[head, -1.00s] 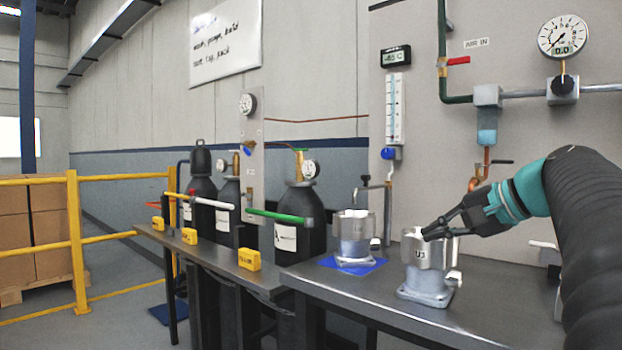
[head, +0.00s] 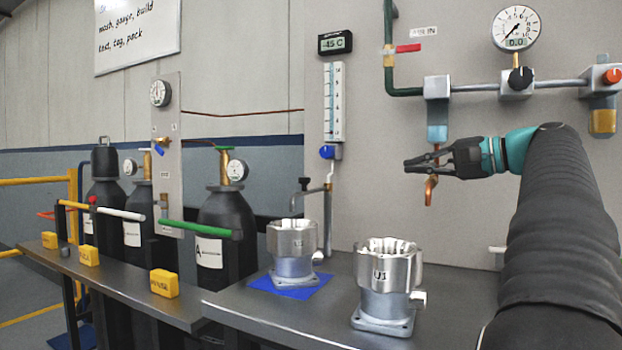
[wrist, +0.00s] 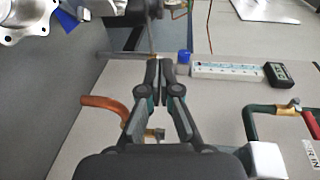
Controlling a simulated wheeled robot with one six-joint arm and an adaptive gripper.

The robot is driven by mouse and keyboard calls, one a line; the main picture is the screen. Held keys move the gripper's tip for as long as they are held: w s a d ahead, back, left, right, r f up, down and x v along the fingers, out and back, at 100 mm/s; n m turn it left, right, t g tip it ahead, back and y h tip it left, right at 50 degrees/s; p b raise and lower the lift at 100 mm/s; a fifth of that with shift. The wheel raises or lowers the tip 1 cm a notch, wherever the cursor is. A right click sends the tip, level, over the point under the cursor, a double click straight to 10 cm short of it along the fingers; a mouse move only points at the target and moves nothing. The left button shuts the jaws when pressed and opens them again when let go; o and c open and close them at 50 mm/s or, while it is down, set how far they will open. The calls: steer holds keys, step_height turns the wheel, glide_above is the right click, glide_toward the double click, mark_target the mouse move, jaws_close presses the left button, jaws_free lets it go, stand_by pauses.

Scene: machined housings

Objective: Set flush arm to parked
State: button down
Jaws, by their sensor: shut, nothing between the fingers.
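My gripper (head: 410,165) is shut and empty, raised in front of the wall panel; its fingers also show in the wrist view (wrist: 161,72). No part in view reads as flush arm. A thin bent metal arm with a dark knob (head: 304,184) stands behind the rear housing (head: 292,250), left of and below my gripper. A copper pipe (head: 431,190) hangs just below my gripper and shows left of the fingers in the wrist view (wrist: 103,104). My gripper hides part of it in the head view. I cannot tell whether they touch.
The housing marked U1 (head: 385,285) stands on the dark bench (head: 250,315); the rear one sits on a blue mat (head: 300,288). Green (head: 195,229) and white (head: 121,213) handles stick out by the gas cylinders. A thermometer panel (head: 334,105) and green pipe (head: 389,60) are on the wall.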

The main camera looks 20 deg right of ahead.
mark_target(308, 179)
steer(key=shift+s+d, duration=0.1)
steer(key=x, duration=2.4)
steer(key=shift+s+r, duration=0.1)
